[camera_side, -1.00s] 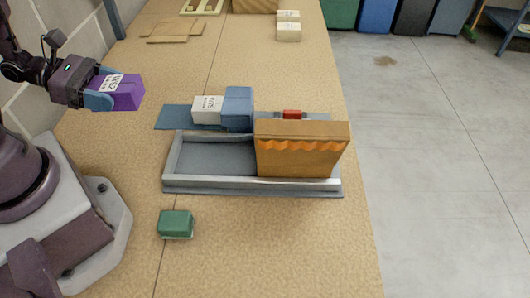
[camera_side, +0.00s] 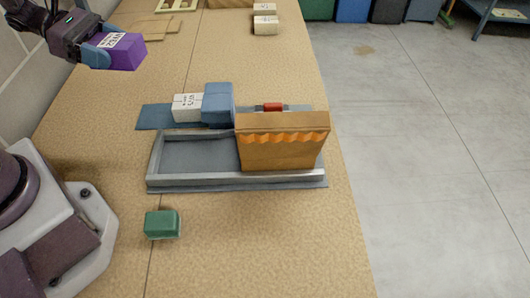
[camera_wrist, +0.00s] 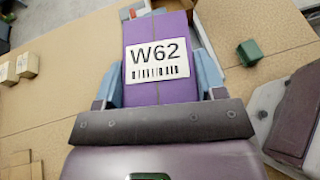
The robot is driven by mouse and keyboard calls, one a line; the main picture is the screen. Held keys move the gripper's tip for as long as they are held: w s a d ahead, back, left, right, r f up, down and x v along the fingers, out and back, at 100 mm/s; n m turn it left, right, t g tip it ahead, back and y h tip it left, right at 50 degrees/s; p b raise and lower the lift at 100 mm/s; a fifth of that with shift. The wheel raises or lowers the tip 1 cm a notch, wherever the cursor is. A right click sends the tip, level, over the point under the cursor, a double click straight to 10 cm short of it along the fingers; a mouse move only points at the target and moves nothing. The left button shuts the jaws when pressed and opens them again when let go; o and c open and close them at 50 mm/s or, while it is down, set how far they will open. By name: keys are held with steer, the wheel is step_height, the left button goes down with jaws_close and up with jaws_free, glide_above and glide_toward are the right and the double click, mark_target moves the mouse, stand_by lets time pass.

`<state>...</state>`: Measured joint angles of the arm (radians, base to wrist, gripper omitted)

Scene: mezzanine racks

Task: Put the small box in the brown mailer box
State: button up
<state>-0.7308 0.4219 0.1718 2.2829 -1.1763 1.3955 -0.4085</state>
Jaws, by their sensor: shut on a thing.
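My gripper (camera_side: 108,50) is at the upper left in the side view, shut on a purple box with a white label (camera_side: 124,53). In the wrist view the purple box (camera_wrist: 157,92), labelled W62, sits between the blue fingers of my gripper (camera_wrist: 160,80). It appears held above the table. The brown mailer box (camera_side: 283,148), with a wavy orange edge along its front, stands at the right end of a grey tray, to the right of and nearer the camera than my gripper. Its inside is hidden in the side view, and I cannot make it out in the wrist view.
The grey tray (camera_side: 160,182) has an empty left part. Behind it are a white box (camera_side: 187,106), a blue box (camera_side: 217,104) and a red object (camera_side: 272,107). A green box (camera_side: 162,224) lies in front. Flat brown pieces (camera_side: 148,27) lie at the back.

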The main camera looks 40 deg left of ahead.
steer(key=w+d+m+g+h, duration=0.1)
steer(key=w+d+m+g, duration=0.25)
steer(key=w+d, duration=0.85)
steer(key=w+d+m+g+h, duration=0.1)
steer(key=w+d+m+g, duration=0.25)
steer(key=w+d, duration=0.8)
step_height(320, 180, down, 14)
steer(key=s+d, duration=0.2)
steer(key=shift+s+d, duration=0.15)
steer(key=shift+s, duration=0.1)
steer(key=shift+f, duration=0.2)
steer(key=shift+f, duration=0.1)
steer(key=o, duration=1)
steer(key=shift+c, duration=0.2)
